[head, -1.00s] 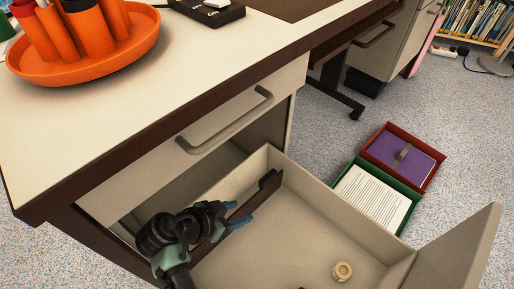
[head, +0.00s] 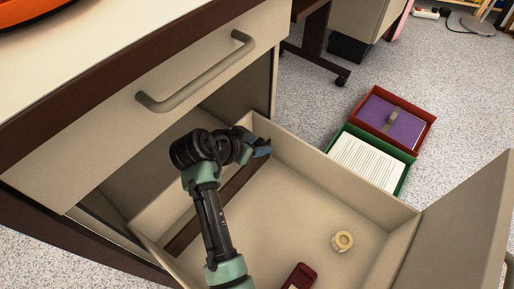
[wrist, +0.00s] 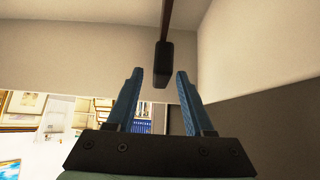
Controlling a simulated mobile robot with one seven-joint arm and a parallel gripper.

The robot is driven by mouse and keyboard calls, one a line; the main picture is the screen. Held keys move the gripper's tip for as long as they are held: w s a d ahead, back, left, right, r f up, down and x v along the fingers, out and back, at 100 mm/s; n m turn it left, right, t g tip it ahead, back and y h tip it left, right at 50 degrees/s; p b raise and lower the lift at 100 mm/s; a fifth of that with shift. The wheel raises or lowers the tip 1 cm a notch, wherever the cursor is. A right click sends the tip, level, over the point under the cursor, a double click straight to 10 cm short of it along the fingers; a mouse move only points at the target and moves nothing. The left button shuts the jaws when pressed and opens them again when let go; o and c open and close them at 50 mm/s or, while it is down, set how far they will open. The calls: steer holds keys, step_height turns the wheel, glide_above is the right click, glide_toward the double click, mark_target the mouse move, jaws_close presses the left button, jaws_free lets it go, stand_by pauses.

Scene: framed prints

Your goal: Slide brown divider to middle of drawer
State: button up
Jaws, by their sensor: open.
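The brown divider (head: 212,208) is a thin dark brown strip spanning the pulled-out beige drawer (head: 372,215), close to the cabinet side. My gripper (head: 263,149) is open, at the divider's far end by the far drawer wall. My arm hides part of the divider in the head view. In the wrist view a dark end piece of the divider (wrist: 162,66) shows between and beyond the two blue fingertips. The fingers appear apart from it, and I see nothing held.
In the drawer lie a tape roll (head: 342,241) and a dark red object (head: 299,277). The drawer front (head: 465,215) stands at right. A green tray of papers (head: 367,163) and a red tray (head: 396,117) lie on the floor beyond. The cabinet handle (head: 200,78) sticks out above.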

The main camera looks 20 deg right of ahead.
steer(key=shift+w+d+f, duration=0.1)
steer(key=shift+d+f, duration=0.05)
steer(key=shift+f, duration=0.05)
jaws_close()
stand_by(0.3)
stand_by(1.2)
